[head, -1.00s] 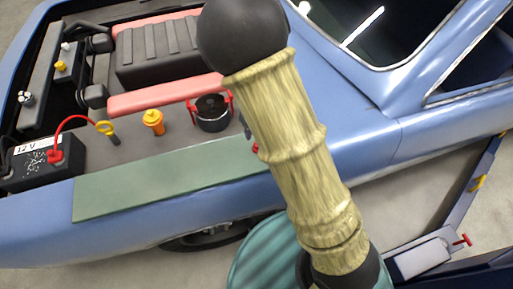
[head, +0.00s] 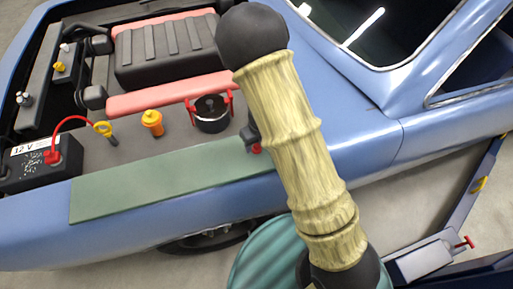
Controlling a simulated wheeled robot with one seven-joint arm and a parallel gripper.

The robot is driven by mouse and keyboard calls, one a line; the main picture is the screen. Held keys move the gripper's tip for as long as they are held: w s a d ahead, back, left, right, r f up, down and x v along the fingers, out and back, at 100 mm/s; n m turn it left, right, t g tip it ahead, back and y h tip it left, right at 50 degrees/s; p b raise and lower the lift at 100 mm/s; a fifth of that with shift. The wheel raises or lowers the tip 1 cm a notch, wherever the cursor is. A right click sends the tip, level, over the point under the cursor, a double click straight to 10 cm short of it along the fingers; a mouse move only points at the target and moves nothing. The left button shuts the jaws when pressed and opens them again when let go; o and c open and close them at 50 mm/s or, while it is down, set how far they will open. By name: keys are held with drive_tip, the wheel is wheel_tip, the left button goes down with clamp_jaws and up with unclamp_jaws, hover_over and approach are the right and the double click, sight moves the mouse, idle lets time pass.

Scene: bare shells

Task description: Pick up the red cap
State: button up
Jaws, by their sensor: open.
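A small red thing, which looks like the red cap (head: 256,149), shows at the right end of the green mat (head: 150,185) on the blue car's fender. My arm's pale ridged link covers its right side. A dark part of what appears to be my gripper (head: 250,134) shows just above and left of the red cap, close to it. The rest of my gripper is hidden behind my arm, and I cannot see whether it touches the cap. The jaws hold nothing that I can see.
The open engine bay holds a battery (head: 32,165) with a red clamp, a yellow-orange cap (head: 152,121), a yellow-ringed dipstick (head: 104,129) and a black pot with red clips (head: 211,113). The windshield (head: 365,30) is at upper right. A floor jack (head: 425,258) stands at lower right.

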drive_tip(key=shift+w+f, duration=0.1)
drive_tip(key=shift+f, duration=0.7)
drive_tip(key=shift+r, duration=0.1)
drive_tip(key=c, duration=1)
